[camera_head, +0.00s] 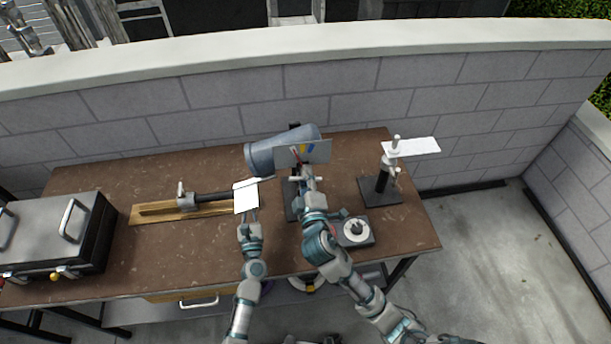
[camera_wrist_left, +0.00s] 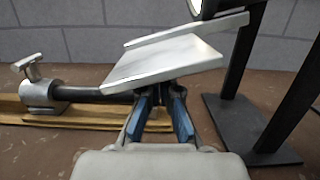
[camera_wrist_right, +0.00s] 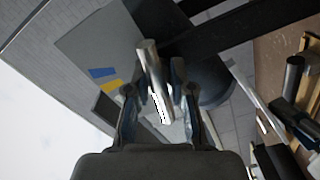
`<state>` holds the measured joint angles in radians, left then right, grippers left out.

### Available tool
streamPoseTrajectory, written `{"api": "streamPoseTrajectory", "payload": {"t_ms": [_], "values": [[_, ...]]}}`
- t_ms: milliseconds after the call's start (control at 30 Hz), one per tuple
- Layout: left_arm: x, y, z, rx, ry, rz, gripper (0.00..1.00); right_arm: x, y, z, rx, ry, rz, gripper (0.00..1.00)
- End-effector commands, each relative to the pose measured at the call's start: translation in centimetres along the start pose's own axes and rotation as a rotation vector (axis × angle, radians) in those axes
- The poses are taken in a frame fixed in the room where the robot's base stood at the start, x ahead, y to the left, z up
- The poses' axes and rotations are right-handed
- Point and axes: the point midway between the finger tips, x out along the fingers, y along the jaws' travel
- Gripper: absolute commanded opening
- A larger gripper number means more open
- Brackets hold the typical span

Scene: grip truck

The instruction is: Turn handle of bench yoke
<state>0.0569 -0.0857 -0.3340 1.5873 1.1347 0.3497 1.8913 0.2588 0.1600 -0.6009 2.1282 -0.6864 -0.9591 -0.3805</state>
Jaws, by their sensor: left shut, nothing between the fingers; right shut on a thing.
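My right gripper (camera_head: 306,176) is at the middle stand, below a grey plate with blue and yellow marks (camera_head: 318,153). In the right wrist view its fingers (camera_wrist_right: 160,95) are shut on a silver bar handle (camera_wrist_right: 151,65), which slants between them. In the head view the handle is mostly hidden by my gripper. A large grey cylinder (camera_head: 268,157) lies tilted behind the plate. My left gripper (camera_head: 249,217) is shut and empty, just below a pale flat plate (camera_head: 246,196). The left wrist view shows its blue fingers (camera_wrist_left: 165,118) under this plate (camera_wrist_left: 165,62).
A clamp-like tool (camera_head: 188,201) lies on a wooden board (camera_head: 150,213) at left. A black-and-grey case (camera_head: 40,235) stands at far left. Another stand with a black base (camera_head: 381,192) and a round dial device (camera_head: 356,230) are at right. A block wall (camera_head: 220,90) closes the back.

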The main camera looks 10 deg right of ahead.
Motion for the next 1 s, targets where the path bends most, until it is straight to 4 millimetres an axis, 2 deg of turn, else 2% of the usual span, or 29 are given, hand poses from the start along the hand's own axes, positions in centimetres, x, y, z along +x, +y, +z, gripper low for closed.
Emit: {"api": "streamPoseTrajectory", "payload": {"t_ms": [400, 900, 933, 1000], "values": [[0.02, -0.02, 0.04, 0.0, -0.001, 0.0, 0.0, -0.03, -0.38, 0.07, -0.161, -0.002, -0.009, 0.0], [0.02, -0.01, 0.02, 0.0, -0.001, 0.0, 0.0, -0.03, -0.5, 0.11, -0.175, -0.002, -0.011, 0.0], [0.02, -0.02, 0.02, 0.0, -0.001, 0.0, 0.0, -0.03, -0.5, 0.11, -0.175, -0.002, -0.012, 0.3], [0.02, -0.01, 0.02, 0.0, -0.001, 0.0, 0.0, -0.03, -0.47, 0.11, -0.175, -0.002, -0.011, 0.47]]}}
